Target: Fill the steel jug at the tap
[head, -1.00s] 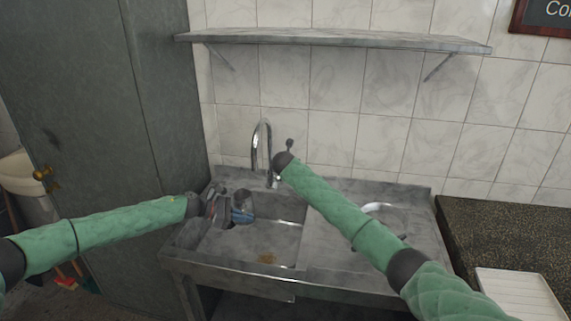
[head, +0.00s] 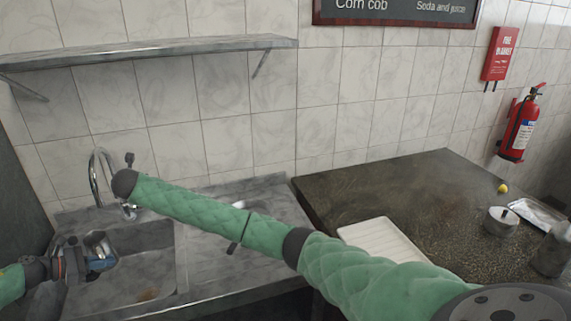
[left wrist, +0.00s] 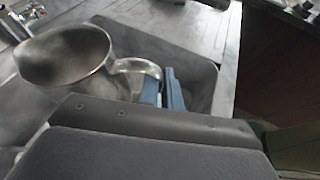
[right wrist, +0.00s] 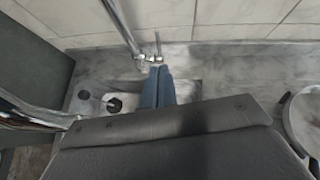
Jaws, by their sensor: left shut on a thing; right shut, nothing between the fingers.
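The steel jug (left wrist: 68,55) is over the sink basin (head: 160,268), below and in front of the tap (head: 95,172). In the left wrist view its wide mouth faces the camera; I cannot tell whether it holds water. My left gripper (left wrist: 164,90) is shut on the jug's handle (left wrist: 140,68). The jug also shows in the head view (head: 98,246), partly behind the gripper. My right gripper (right wrist: 158,84) is shut and empty, its blue fingertips close to the tap's base (right wrist: 148,58); contact is unclear. In the head view its fingers are hidden behind my right wrist. The tap's lever (head: 129,159) stands upright.
A wall shelf (head: 150,55) hangs above the sink. A dark counter (head: 400,195) on the right holds a white ribbed tray (head: 382,246), a small metal pot (head: 500,221) and a yellow item (head: 502,188). A fire extinguisher (head: 520,125) hangs on the wall.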

